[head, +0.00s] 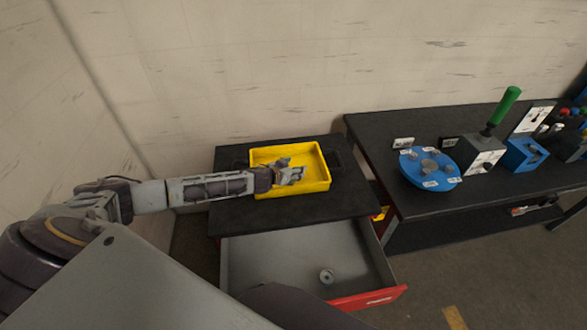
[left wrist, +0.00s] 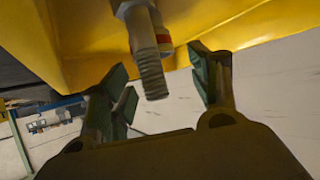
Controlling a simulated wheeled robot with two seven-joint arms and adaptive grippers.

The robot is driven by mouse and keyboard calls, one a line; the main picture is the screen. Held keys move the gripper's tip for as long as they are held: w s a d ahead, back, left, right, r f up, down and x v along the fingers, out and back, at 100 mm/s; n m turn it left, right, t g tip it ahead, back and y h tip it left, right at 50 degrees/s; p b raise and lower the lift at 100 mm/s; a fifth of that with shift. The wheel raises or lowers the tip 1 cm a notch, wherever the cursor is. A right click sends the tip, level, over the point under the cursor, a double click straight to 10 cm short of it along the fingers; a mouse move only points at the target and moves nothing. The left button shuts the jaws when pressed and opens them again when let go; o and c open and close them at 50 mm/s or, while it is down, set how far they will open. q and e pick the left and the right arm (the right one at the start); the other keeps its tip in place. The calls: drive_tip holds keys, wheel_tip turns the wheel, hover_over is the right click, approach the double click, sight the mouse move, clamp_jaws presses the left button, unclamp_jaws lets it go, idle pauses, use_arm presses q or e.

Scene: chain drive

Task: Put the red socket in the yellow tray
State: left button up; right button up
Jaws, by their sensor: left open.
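The yellow tray (head: 323,164) sits on the black cabinet top. My left gripper (head: 299,174) is over the tray and open. In the left wrist view the tray (left wrist: 90,40) fills the upper part. There, a grey threaded bolt (left wrist: 149,62) lies between the spread fingers of the left gripper (left wrist: 165,85), with no clear contact. A small piece with a red and pale band (left wrist: 164,38) shows partly behind the bolt. It may be the red socket, but most of it is hidden. The head view does not resolve these parts. My right gripper is not in view.
Below the tray, a grey drawer with a red front (head: 370,299) stands open, with a small grey ring-shaped part (head: 326,276) inside. The bench at right holds a blue round plate (head: 432,182), a green-handled lever (head: 502,105) and a blue box (head: 527,153). A wall stands behind.

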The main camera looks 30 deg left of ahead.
use_arm(q)
drive_tip(key=shift+r, duration=0.1)
drive_tip(key=shift+r+p, duration=0.55)
drive_tip(key=shift+p, duration=0.05)
drive_tip(key=shift+s+a+r, duration=0.1)
drive_tip(key=shift+s, duration=0.5)
drive_tip(key=shift+b+v, duration=1.2)
drive_tip(key=shift+v, duration=4.2)
